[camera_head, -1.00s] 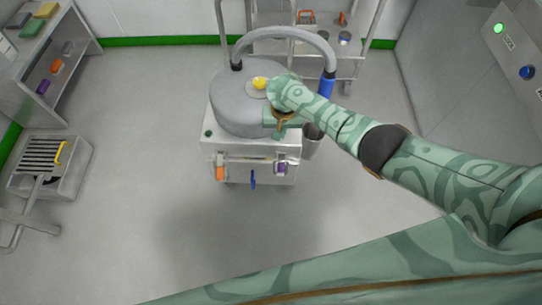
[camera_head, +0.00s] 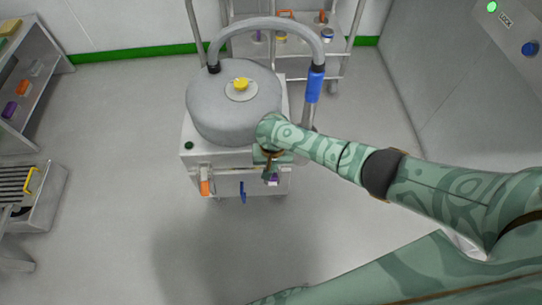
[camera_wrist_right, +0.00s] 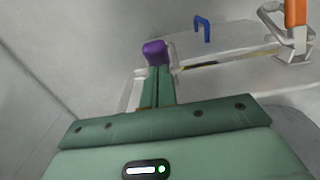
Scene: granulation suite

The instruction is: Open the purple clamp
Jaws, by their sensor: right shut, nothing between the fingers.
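The purple clamp (camera_head: 272,182) is at the right end of the front face of the white machine base (camera_head: 225,181). It is partly hidden behind my right gripper (camera_head: 271,171) in the head view. In the wrist view the purple clamp (camera_wrist_right: 155,51) sits just beyond the tips of my right gripper (camera_wrist_right: 158,70). The two green fingers are shut together and empty, pointing at the clamp. I cannot tell whether they touch it. My left gripper is not in view.
An orange clamp (camera_head: 206,187) and a blue handle (camera_head: 242,192) are on the same front face. A grey drum (camera_head: 225,112) with a yellow knob (camera_head: 241,84) and a hose (camera_head: 270,24) is on top. A shelf (camera_head: 28,70) stands left. The floor in front is clear.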

